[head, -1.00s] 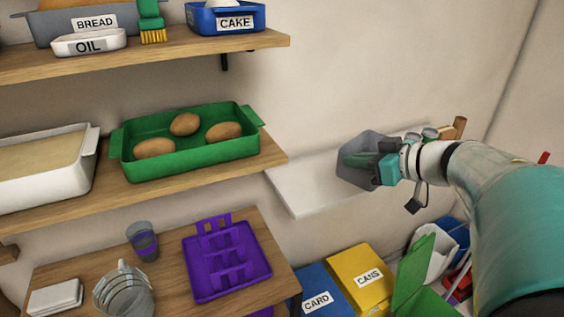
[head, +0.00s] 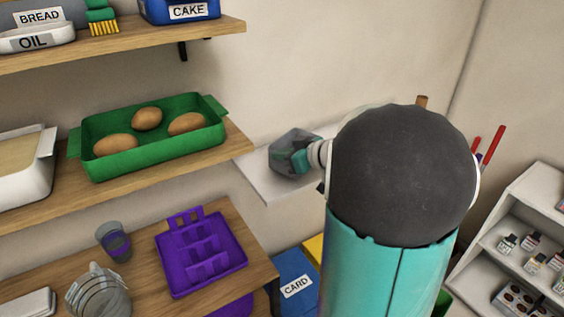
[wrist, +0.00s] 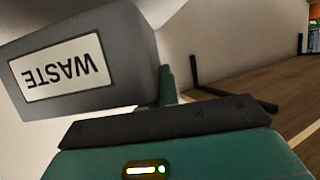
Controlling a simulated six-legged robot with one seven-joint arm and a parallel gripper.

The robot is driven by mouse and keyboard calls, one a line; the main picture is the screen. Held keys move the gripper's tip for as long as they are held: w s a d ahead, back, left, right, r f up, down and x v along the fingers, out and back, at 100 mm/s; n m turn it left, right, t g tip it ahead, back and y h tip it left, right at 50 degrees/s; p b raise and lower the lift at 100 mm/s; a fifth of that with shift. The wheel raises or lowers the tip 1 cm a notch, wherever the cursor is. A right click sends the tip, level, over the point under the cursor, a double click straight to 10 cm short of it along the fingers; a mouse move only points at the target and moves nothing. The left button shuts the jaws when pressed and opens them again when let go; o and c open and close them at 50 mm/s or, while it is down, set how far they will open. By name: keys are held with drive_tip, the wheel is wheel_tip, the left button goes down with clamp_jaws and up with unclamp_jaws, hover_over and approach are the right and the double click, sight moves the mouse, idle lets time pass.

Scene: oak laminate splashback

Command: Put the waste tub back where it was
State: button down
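The waste tub (head: 284,150) is a small dark grey tub over the left part of the white wall shelf (head: 262,183). My gripper (head: 300,158) is at the tub's right side and shut on it. In the wrist view the waste tub (wrist: 128,45) fills the upper left, with its white WASTE label upside down in the picture. A teal finger (wrist: 168,80) shows beside the tub's edge; the other finger is hidden. I cannot tell whether the tub's base touches the shelf.
Left of the white shelf, a wooden shelf holds a green tray (head: 150,140) with potatoes. Below are a purple rack (head: 202,250) and a blue CARD bin (head: 293,275). My arm hides the white shelf's right part. A bottle rack (head: 525,240) stands at right.

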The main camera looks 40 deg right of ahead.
drive_tip(key=shift+f, duration=1.2)
drive_tip(key=shift+f, duration=0.1)
drive_tip(key=c, duration=2.1)
unclamp_jaws()
drive_tip(key=shift+f, duration=0.15)
drive_tip(key=o, duration=0.4)
